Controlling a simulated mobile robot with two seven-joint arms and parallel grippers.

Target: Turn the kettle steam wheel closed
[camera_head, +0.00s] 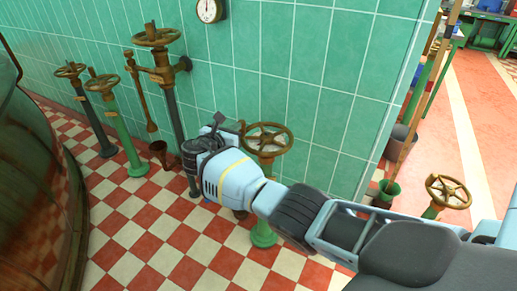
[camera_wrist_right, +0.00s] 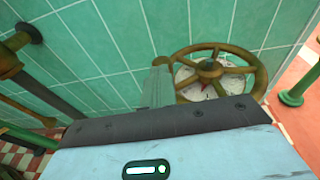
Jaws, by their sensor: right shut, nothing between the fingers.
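A brass-coloured spoked handwheel (camera_head: 268,138) sits on a green post near the tiled wall, just right of my right gripper (camera_head: 218,122). The right wrist view shows the same kind of wheel (camera_wrist_right: 210,68) close up, with a pale dial and red pointer visible between its spokes. My right gripper is shut and empty at the left side of the wheel; in the wrist view its fingers (camera_wrist_right: 160,84) appear beside the rim. I cannot tell whether they touch it. The arm hides part of the post. My left gripper is not in view.
A taller wheel (camera_head: 157,36) and two smaller wheels on posts stand at the left. Another wheel (camera_head: 448,192) is at the right. A large dark copper vessel (camera_head: 35,190) fills the left edge. A gauge (camera_head: 209,10) hangs on the wall. Checkered floor (camera_head: 140,255) lies clear between.

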